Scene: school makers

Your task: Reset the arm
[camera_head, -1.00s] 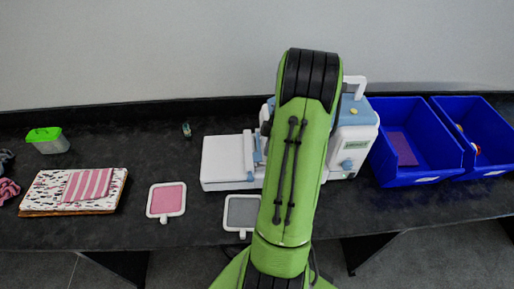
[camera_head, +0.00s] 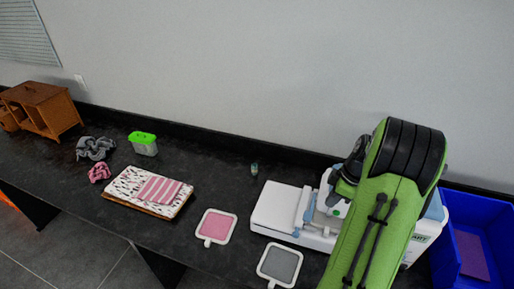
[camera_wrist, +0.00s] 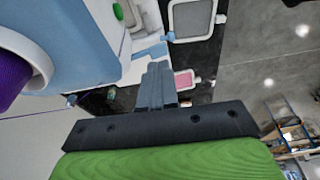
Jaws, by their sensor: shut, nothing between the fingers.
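My green arm rises at the right of the head view and hides part of the sewing machine (camera_head: 281,207) behind it. My gripper (camera_wrist: 157,82) shows in the wrist view, its two grey fingers together with nothing between them. The white and blue machine body (camera_wrist: 72,38) fills the upper left of the wrist view, close beside the fingers. A grey hoop (camera_wrist: 192,18) and a pink hoop (camera_wrist: 184,80) lie beyond the fingertips.
A blue bin (camera_head: 480,212) stands at right.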

